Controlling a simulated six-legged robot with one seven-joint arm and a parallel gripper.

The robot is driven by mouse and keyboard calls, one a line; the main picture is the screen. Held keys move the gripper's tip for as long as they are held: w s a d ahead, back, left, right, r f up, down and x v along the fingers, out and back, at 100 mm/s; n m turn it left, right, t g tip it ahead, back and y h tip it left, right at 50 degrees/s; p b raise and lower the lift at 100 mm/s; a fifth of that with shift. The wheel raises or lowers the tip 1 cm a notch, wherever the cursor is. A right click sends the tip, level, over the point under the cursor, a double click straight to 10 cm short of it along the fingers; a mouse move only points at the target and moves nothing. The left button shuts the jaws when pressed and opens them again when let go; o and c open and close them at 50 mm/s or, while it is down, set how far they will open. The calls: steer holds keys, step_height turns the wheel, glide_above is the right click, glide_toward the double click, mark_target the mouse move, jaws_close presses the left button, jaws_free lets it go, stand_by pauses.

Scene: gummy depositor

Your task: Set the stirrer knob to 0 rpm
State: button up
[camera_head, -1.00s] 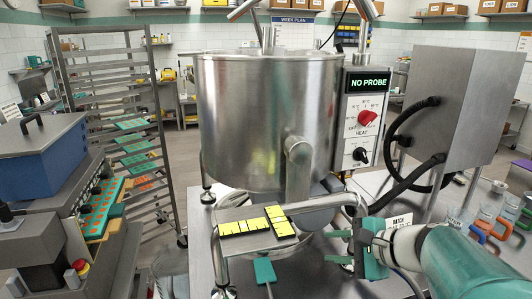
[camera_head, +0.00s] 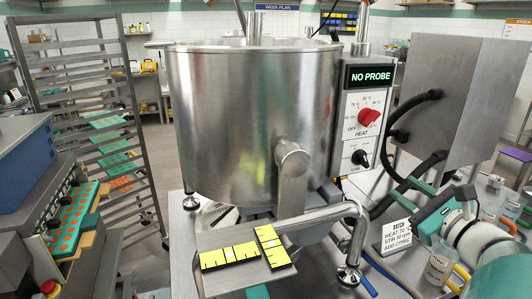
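The stirrer knob (camera_head: 360,158) is the small black knob low on the white control panel (camera_head: 354,134) of the steel kettle (camera_head: 250,125). Its scale marks are too small to read, so I cannot tell its setting. The larger red heat knob (camera_head: 368,118) sits above it, under a display (camera_head: 369,75) reading "NO PROBE". My gripper (camera_head: 413,195) is to the right of and lower than the panel, apart from the knob. Its two dark green fingers look spread, with nothing seen between them.
A batch card (camera_head: 401,235) stands below my gripper. Jugs (camera_head: 440,262) are at the right. A curved pipe (camera_head: 345,215) and a plate with yellow scales (camera_head: 245,280) are in front.

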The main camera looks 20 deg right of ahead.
mark_target(366, 162)
steer(key=w, duration=0.4)
steer(key=w+d, duration=0.1)
steer(key=w, duration=0.7)
steer(key=shift+w+d, duration=0.2)
steer(key=shift+w, duration=0.15)
jaws_close()
